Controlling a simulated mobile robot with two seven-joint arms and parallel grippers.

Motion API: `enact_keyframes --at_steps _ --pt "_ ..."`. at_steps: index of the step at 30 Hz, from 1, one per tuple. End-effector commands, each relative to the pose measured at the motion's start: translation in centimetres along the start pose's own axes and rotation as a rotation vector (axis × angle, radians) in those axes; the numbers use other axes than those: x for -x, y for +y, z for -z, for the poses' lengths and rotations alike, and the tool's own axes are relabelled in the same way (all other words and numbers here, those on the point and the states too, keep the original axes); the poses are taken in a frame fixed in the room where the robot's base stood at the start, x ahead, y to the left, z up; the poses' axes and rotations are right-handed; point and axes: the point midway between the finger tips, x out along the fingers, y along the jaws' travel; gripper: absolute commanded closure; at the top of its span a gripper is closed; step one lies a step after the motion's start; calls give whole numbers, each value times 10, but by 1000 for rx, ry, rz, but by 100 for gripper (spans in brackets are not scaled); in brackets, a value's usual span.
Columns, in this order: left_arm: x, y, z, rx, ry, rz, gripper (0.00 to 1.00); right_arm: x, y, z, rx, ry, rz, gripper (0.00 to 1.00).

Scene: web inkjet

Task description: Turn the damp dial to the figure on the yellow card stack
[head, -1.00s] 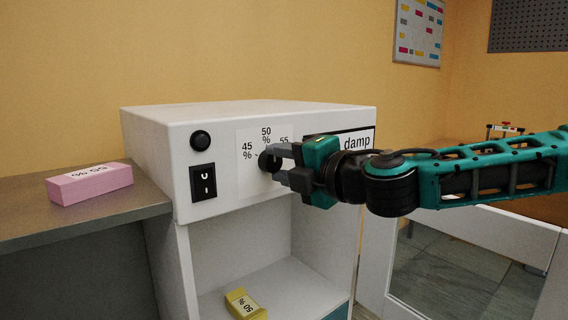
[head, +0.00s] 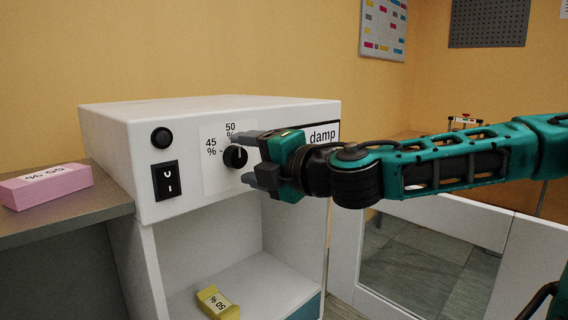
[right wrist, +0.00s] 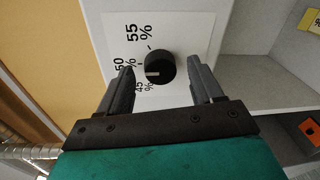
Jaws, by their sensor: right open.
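The black damp dial (head: 235,157) sits on the white front panel of a machine labelled damp. In the right wrist view the dial (right wrist: 159,68) has a pale mark that points roughly at 50 %. The printed figures 45, 50 and 55 % surround it. My right gripper (head: 243,160) is open, one finger on each side of the dial and apart from it; it also shows in the right wrist view (right wrist: 161,78). In the head view it hides the 55 % figure. The yellow card stack (head: 217,303) lies on the lower shelf and reads 50 %. My left gripper is out of view.
A pink block (head: 46,187) with a printed percent figure lies on the grey counter at the left. A black round button (head: 161,138) and a rocker switch (head: 166,181) are left of the dial. The machine's shelf (head: 262,278) is otherwise mostly clear.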

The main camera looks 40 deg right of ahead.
Motion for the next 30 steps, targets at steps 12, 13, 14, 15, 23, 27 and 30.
enact_keyframes --at_steps 12,13,14,15,23,27,30 --pt "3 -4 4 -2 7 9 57 25 2 1 2 2 -6 34" --pt "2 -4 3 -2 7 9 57 27 2 1 4 2 -5 34" --pt "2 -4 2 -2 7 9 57 29 2 2 4 3 -6 34" --pt "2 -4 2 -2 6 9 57 31 2 2 5 4 -6 34" --pt "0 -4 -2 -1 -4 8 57 49 1 0 0 0 -5 34" --pt "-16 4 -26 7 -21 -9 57 55 -8 -1 8 -2 0 34" --pt "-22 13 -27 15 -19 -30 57 60 -8 -1 8 -1 0 34"
